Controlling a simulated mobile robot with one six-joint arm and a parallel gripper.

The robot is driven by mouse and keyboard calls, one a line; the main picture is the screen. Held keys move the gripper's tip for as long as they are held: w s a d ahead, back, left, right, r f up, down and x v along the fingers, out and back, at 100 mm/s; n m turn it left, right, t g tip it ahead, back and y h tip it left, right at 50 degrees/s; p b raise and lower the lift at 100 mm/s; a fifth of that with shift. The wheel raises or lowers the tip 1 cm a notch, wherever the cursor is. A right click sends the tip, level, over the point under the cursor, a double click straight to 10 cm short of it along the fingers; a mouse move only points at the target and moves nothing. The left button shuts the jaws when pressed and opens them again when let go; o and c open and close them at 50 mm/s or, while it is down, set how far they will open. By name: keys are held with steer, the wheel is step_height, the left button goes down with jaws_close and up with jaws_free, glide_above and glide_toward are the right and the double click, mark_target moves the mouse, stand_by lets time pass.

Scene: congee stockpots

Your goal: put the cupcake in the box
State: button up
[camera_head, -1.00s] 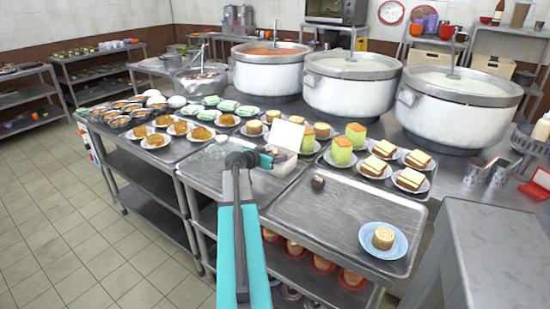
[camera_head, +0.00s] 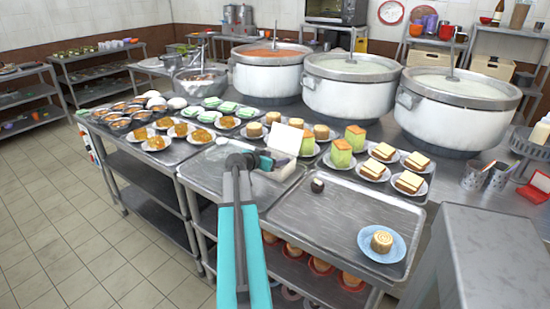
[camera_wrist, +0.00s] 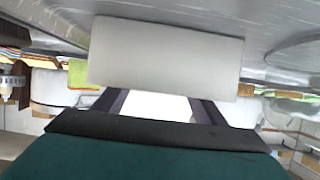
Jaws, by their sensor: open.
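A small dark brown cupcake (camera_head: 317,186) sits on the bare metal tray near its upper left corner. My gripper (camera_head: 266,163) is at the box, beside the raised lid, and hides part of the box. In the wrist view my gripper (camera_wrist: 162,105) has its two dark fingers apart, with a pale panel (camera_wrist: 165,57), probably the lid, across the view just beyond them. The cupcake cannot be made out in the wrist view.
A blue plate with a rolled cake (camera_head: 381,241) is at the right of the metal tray (camera_head: 320,235), whose middle is clear. Plates of sandwiches (camera_head: 375,168) and green cakes (camera_head: 341,153) line the back. Large stockpots (camera_head: 350,95) stand behind. A grey block (camera_head: 480,250) rises at the right.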

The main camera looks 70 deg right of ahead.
steer(key=b+v, duration=0.2)
steer(key=v, duration=1)
steer(key=shift+r, duration=0.1)
stand_by(0.5)
